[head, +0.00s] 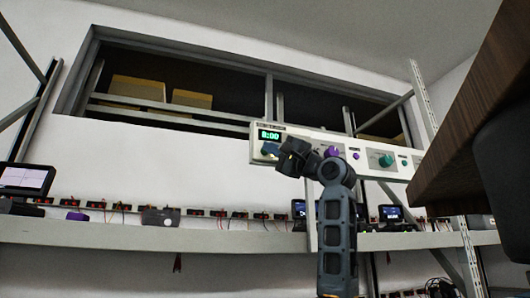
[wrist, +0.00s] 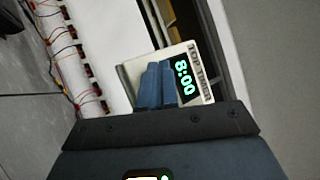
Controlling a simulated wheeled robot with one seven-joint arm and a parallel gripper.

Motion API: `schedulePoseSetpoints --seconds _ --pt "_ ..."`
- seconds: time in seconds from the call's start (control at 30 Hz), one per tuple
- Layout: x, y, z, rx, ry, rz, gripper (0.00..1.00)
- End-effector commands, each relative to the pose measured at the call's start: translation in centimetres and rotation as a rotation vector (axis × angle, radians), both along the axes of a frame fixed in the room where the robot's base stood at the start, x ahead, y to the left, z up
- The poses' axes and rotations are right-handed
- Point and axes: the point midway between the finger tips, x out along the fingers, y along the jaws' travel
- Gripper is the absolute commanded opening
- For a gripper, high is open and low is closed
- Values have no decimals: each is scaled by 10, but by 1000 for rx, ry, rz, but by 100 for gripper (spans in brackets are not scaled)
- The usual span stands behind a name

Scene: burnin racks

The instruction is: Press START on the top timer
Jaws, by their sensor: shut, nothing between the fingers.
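The top timer (head: 262,151) is the left end of a pale panel mounted on the wall, with a green display (head: 269,135) reading 8:00. In the wrist view the top timer (wrist: 207,92) carries the label TOP TIMER and the same 8:00 display (wrist: 185,77). My gripper (head: 272,150) is shut and empty, with its fingers in front of the timer just below the display. In the wrist view the blue fingertips of my gripper (wrist: 157,84) lie together over the panel face beside the display. They hide that part of the face, START included. I cannot tell whether they touch it.
The panel runs right with a purple knob (head: 331,152) and a green knob (head: 386,160). Below it a long shelf (head: 230,240) holds several small boards, wires and screens. A brown wooden edge (head: 470,110) juts in at the right. A recess with yellow boxes (head: 137,88) is above.

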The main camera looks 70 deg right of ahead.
Motion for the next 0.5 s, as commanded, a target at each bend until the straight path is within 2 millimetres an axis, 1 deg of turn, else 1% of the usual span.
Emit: schedulePoseSetpoints --seconds 0.33,0.5 --pt "-2 2 0 -1 0 -1 0" --pt "-9 10 0 -3 -1 0 0"
